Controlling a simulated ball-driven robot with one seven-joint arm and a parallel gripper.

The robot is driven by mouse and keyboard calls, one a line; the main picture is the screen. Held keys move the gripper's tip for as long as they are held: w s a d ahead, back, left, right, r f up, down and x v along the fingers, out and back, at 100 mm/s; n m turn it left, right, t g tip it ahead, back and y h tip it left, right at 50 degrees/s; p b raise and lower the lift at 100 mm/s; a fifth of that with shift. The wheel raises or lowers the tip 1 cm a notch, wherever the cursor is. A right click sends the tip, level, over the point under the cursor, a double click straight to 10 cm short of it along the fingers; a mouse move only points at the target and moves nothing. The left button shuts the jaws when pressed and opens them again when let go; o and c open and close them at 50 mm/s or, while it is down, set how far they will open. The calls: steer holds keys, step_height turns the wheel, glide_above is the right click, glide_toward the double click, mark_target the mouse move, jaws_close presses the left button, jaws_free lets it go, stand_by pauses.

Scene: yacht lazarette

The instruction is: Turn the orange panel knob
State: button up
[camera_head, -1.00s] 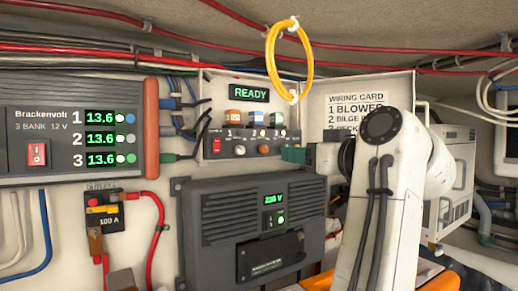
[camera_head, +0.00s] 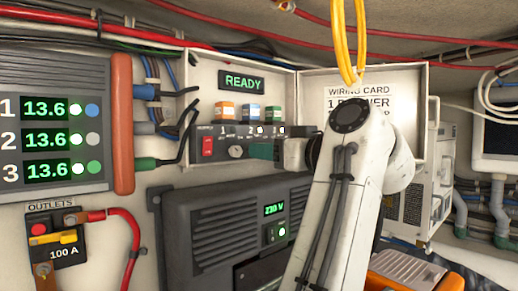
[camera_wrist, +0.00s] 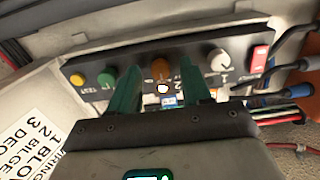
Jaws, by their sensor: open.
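The orange knob (camera_wrist: 160,68) is on a dark panel strip (camera_wrist: 88,66) in the wrist view, between a green knob and a grey one. My gripper (camera_wrist: 162,73) is open, its two green fingers on either side of the orange knob. I cannot tell whether the fingertips touch it or how far over it they reach. In the head view my gripper (camera_head: 262,151) is at the strip and hides the orange knob.
On the strip are a white knob (camera_wrist: 218,61), a red switch (camera_wrist: 260,57), a green knob (camera_wrist: 106,78) and a yellow button (camera_wrist: 77,79). Cables (camera_wrist: 285,98) run close to the switch end. A yellow cable loop (camera_head: 349,35) hangs above my arm.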

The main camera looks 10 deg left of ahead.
steer(key=shift+a, duration=0.1)
steer(key=shift+c, duration=0.2)
jaws_close()
steer(key=shift+m, duration=0.4)
steer(key=m, duration=0.8)
steer(key=shift+w, duration=0.1)
stand_by(0.3)
stand_by(0.4)
